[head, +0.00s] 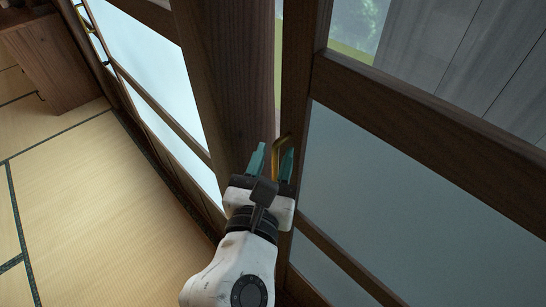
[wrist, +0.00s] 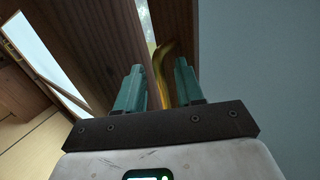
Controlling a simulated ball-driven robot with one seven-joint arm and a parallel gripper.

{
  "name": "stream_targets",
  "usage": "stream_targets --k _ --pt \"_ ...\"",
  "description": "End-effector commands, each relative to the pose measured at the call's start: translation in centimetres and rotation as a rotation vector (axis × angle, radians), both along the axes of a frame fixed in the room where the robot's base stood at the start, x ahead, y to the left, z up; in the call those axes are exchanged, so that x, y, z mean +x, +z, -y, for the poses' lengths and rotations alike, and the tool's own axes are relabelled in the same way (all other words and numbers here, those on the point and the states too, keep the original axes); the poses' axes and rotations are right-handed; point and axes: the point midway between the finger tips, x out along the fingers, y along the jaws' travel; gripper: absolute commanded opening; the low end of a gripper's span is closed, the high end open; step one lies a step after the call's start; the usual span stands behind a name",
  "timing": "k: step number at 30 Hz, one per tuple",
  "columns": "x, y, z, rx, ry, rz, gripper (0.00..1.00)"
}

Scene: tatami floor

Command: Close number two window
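A wood-framed window panel (head: 400,190) with frosted glass fills the right of the head view. A brass handle (head: 281,146) is on its near upright frame, beside a thick dark wooden post (head: 235,75). A narrow gap shows between post and frame. My gripper (head: 272,162) is at the handle, its teal fingers apart. In the wrist view the handle (wrist: 162,70) stands between the two fingers (wrist: 160,84), with small gaps on both sides. No window number is visible. The handle's lower end is hidden by my gripper.
Another frosted window (head: 150,60) with a yellow handle (head: 84,16) lies left of the post. A wooden cabinet (head: 60,60) stands at the upper left. Tatami floor (head: 90,200) is clear at the left. Grey boards (head: 460,60) show outside.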

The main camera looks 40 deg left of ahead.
Motion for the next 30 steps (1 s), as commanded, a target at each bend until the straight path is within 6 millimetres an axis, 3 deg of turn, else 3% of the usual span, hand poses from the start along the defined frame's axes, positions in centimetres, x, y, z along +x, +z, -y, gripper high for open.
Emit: stream_targets --k 12,26,30 --pt "0.0 0.0 0.0 0.0 0.0 0.0 0.0" --pt "0.0 0.0 0.0 0.0 0.0 0.0 0.0" --pt "-0.9 0.1 -1.1 -0.002 0.003 -0.002 0.0"
